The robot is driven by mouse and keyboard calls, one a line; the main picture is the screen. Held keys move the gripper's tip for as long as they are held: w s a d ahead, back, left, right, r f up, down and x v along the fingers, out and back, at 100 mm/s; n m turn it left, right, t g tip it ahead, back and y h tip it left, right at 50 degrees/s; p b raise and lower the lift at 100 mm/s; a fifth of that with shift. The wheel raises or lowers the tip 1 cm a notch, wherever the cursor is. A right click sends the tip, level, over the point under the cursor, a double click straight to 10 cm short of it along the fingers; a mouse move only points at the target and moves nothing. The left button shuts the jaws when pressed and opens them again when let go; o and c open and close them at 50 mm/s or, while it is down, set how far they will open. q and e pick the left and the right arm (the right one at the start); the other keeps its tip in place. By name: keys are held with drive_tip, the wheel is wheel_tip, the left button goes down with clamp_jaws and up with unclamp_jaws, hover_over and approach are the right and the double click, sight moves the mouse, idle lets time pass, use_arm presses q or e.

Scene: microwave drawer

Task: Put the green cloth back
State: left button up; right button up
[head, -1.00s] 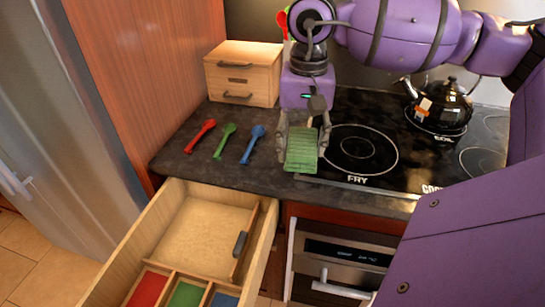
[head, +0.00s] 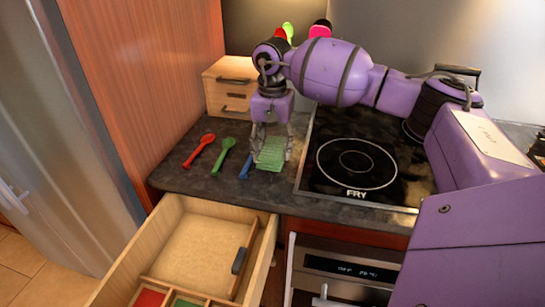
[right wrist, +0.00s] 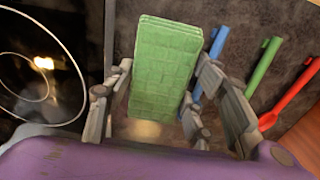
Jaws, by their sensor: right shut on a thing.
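The green cloth (head: 271,153) is folded into a flat rectangle and held by my right gripper (head: 270,150), over the counter just left of the stove. In the right wrist view the cloth (right wrist: 162,65) lies between the two fingers of my right gripper (right wrist: 155,115). Whether the cloth touches the counter is hard to tell. My left gripper is not in view.
A red spoon (head: 199,151), a green spoon (head: 223,155) and a partly hidden blue spoon (head: 245,168) lie left of the cloth. The open drawer (head: 190,243) has a divider and coloured compartments. A small wooden chest (head: 229,88) stands behind. The stove burner (head: 356,168) is to the right.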

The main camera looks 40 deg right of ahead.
sight(272, 147)
drive_tip(key=shift+w+f, duration=0.2)
drive_tip(key=shift+f, duration=1.6)
drive_tip(key=shift+f, duration=0.15)
drive_tip(key=o, duration=1.1)
wheel_tip(272, 147, up, 12)
drive_tip(key=shift+r, duration=0.2)
